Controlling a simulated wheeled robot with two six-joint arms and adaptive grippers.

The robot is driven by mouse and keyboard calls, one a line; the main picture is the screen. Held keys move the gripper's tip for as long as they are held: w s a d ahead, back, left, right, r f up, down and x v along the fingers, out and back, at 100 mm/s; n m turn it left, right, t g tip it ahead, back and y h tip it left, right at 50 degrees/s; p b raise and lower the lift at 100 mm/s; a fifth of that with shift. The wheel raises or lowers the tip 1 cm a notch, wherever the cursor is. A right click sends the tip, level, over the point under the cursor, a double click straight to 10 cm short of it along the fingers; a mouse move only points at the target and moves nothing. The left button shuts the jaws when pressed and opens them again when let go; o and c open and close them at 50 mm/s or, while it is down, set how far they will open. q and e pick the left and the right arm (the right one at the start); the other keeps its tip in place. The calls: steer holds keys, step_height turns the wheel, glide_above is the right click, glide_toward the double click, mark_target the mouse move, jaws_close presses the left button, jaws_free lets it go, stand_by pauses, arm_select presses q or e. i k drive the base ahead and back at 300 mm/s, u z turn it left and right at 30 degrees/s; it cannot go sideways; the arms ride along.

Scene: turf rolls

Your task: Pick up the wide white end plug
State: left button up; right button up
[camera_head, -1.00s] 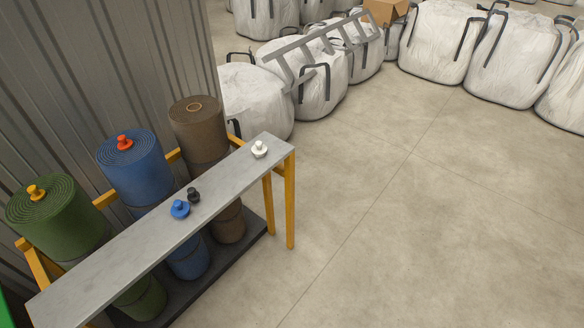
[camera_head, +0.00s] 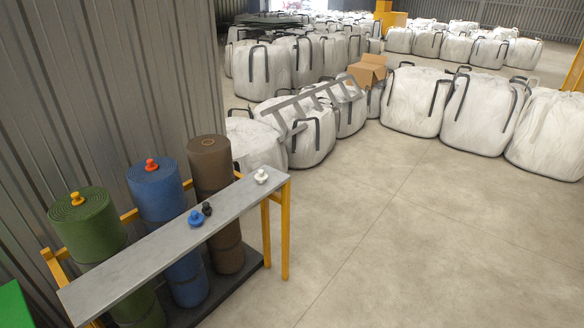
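The white end plug (camera_head: 261,176) stands near the right end of the narrow grey shelf (camera_head: 150,262). A blue plug (camera_head: 196,218) and a black plug (camera_head: 207,208) stand close together near the shelf's middle. Behind the shelf are a green turf roll (camera_head: 88,228) with a yellow plug (camera_head: 77,198) in its top, a blue roll (camera_head: 158,190) with an orange-red plug (camera_head: 151,164), and a brown roll (camera_head: 210,166) with no plug showing on top. Neither of my grippers is in view.
Yellow posts (camera_head: 285,230) carry the shelf's right end. A corrugated wall (camera_head: 110,90) stands behind the rolls. White bulk bags (camera_head: 480,115), a grey ladder (camera_head: 310,100) and a cardboard box (camera_head: 367,70) lie beyond. The concrete floor (camera_head: 400,240) at right is clear. A green object (camera_head: 15,305) shows at lower left.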

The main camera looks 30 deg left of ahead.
mark_target(261, 178)
steer(key=z, duration=0.5)
steer(key=i, duration=2.7)
steer(key=u, duration=1.7)
steer(key=i, duration=0.9)
steer(key=u, duration=0.8)
